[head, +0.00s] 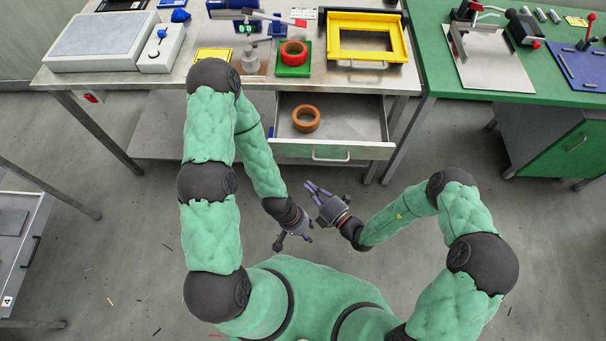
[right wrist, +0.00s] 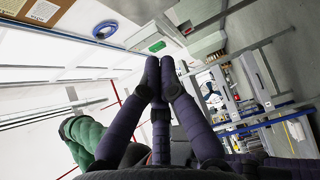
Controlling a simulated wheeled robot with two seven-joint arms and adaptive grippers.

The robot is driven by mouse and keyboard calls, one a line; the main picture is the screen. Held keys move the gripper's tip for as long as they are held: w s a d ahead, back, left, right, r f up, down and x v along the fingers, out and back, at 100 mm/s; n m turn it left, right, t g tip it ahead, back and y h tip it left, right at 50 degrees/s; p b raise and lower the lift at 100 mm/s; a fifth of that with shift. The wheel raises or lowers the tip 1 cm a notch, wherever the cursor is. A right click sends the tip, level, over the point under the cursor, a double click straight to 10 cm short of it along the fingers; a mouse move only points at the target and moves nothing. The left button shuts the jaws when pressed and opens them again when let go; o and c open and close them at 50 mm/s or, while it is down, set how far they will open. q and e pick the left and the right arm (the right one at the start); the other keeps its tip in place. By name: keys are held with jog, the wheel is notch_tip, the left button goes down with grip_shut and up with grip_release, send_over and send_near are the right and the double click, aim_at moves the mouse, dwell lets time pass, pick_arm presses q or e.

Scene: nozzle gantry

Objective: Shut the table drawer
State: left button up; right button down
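The table drawer (head: 345,151) is pulled out below the steel worktable in the head view. Its front panel has a pale handle (head: 330,157), and a brown ring (head: 306,118) lies inside it. Neither gripper touches the drawer.
The steel worktable (head: 190,78) carries a yellow frame (head: 367,37), a red ring (head: 293,53) on a green block and a grey-topped device (head: 105,37). A green table (head: 490,80) stands at the right. A grey cart (head: 20,235) is at the left. Floor before the drawer is clear.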

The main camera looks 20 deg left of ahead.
jog(key=b+x, duration=0.1)
jog(key=x, duration=0.3)
jog(key=w+d+b+x, duration=0.1)
jog(key=x, duration=0.3)
jog(key=w+b+x, duration=0.1)
jog(key=x, duration=0.3)
jog(key=shift+w+d+f, duration=0.1)
jog(key=shift+w, duration=0.1)
jog(key=shift+w, duration=0.15)
